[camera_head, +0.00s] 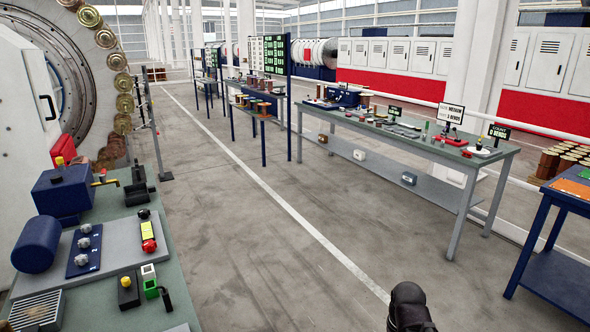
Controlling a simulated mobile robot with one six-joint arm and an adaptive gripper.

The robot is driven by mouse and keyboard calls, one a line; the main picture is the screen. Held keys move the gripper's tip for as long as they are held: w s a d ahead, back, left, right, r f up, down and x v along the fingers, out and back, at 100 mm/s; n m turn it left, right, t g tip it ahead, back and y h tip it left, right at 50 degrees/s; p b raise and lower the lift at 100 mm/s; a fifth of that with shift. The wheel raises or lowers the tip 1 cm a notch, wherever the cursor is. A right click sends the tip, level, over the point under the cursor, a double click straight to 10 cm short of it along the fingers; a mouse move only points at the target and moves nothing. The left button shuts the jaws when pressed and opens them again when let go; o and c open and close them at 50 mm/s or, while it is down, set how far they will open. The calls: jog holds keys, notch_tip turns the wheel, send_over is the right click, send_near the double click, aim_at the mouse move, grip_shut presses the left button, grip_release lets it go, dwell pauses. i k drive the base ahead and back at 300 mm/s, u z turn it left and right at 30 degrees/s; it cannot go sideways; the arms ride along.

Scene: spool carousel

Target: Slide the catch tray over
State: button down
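I cannot pick out the catch tray for certain. A grey slatted piece (37,311) lies at the near left of the green-topped bench (110,302), partly cut off by the frame edge. A flat grey plate on the same bench carries a blue panel with several knobs (84,243) and a red and yellow device (148,236). A black rounded part of my arm shows at the bottom edge, right of centre, over the floor and well apart from the bench. No gripper fingertips show.
A large carousel wheel with several spools (122,82) stands at the left behind a white door (32,140). A long table (400,135) with small parts and signs stands across the aisle. A blue table (566,200) is at the right. The floor between is clear.

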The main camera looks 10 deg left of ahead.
aim_at(136, 194)
jog(key=u, duration=0.25)
jog(key=i, duration=1.75)
jog(key=u, duration=0.45)
jog(key=i, duration=0.8)
jog(key=u, duration=0.5)
jog(key=i, duration=1.15)
jog(key=u, duration=0.2)
